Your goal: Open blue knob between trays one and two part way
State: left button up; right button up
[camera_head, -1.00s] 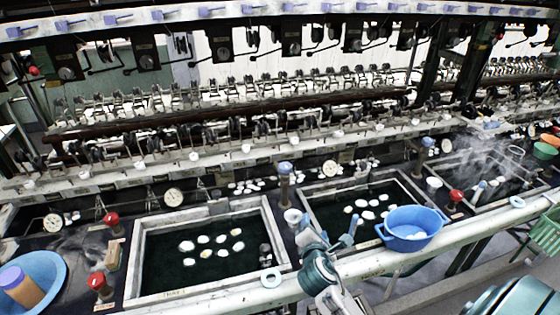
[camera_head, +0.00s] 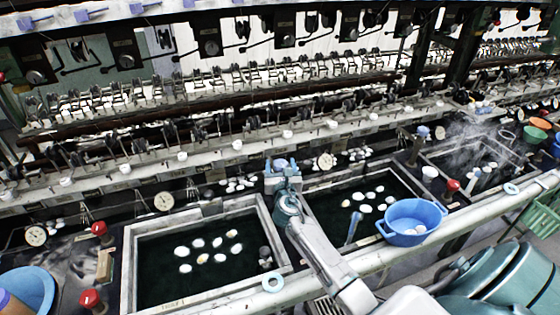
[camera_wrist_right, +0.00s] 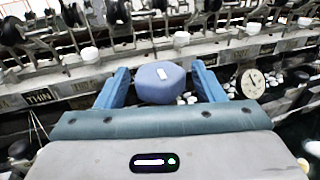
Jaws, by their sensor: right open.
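The blue knob (camera_head: 280,163) sits on a post on the dark strip between tray one (camera_head: 128,265) and tray two (camera_head: 415,183). In the right wrist view the knob (camera_wrist_right: 160,84) is a rounded blue cap with a white mark, between two blue fingers. My right gripper (camera_head: 283,175) is at the knob, its fingers open on either side, with a visible gap to each finger; the right wrist view shows this gripper too (camera_wrist_right: 161,90). Whether the palm touches the knob I cannot tell. The knob's post is hidden by my gripper. My left gripper is not in view.
A blue basin (camera_head: 412,222) sits on the front rail by tray two. Red knobs (camera_head: 91,299) stand left of tray one.

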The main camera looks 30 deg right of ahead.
jog(key=shift+w+d, duration=0.25)
jog(key=shift+w, duration=0.35)
jog(key=shift+w+d, duration=0.1)
jog(key=shift+w, duration=0.1)
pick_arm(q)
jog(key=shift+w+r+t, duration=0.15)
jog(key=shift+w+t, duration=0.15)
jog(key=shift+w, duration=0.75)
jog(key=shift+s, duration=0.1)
pick_arm(e)
jog(key=shift+c, duration=0.4)
